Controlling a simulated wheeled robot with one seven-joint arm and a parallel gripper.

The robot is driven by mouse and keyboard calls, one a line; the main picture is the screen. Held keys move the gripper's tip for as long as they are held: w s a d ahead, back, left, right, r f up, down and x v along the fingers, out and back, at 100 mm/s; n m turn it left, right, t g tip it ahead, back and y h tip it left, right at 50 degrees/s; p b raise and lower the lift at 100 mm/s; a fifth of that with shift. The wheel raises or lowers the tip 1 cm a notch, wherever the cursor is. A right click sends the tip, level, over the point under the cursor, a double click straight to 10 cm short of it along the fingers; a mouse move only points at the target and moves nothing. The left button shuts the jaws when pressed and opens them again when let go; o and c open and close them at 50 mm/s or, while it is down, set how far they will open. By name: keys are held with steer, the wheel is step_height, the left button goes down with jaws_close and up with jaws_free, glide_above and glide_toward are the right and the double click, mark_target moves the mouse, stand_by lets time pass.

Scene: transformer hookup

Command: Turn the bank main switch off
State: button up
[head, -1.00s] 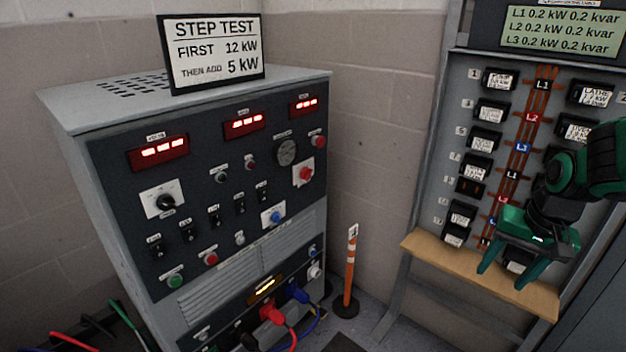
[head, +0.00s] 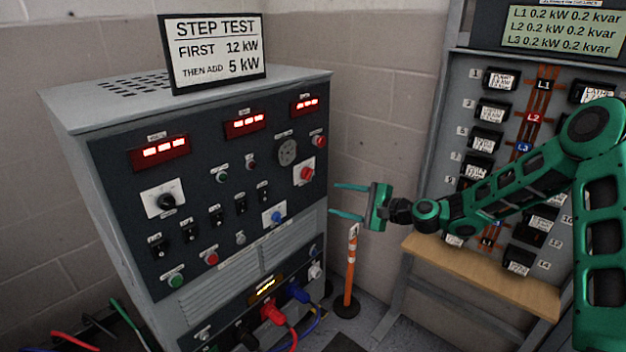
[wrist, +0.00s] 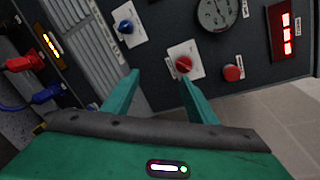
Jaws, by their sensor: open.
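The load bank cabinet (head: 110,190) stands at the left with a dark control panel. A red rotary knob on a white plate (head: 305,174) is at the panel's right side; it also shows in the wrist view (wrist: 184,64). A black rotary knob (head: 166,202) and a blue knob (head: 276,217) also have white plates. The labels are too small to read, so I cannot tell which is the bank main switch. My gripper (head: 333,199) is open and empty, just right of the panel, fingers toward it. In the wrist view, the red knob is just beyond the right fingertip.
A red button (head: 318,142) and a round gauge (head: 287,152) are near the red knob. Red and blue plugs (head: 272,312) with cables are low on the cabinet. An orange striped post (head: 350,270) stands below my gripper. A breaker board (head: 460,90) and wooden shelf (head: 480,270) are right.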

mark_target(308, 174)
steer(key=w+a+m, duration=0.1)
steer(key=w+a, duration=0.2)
steer(key=w+a+r+m+t, duration=0.1)
steer(key=w+a, duration=0.2)
steer(key=w+a+r+m+t+y, duration=0.1)
steer(key=w+a, duration=0.2)
steer(key=w, duration=0.1)
stand_by(0.3)
steer(key=c, duration=1)
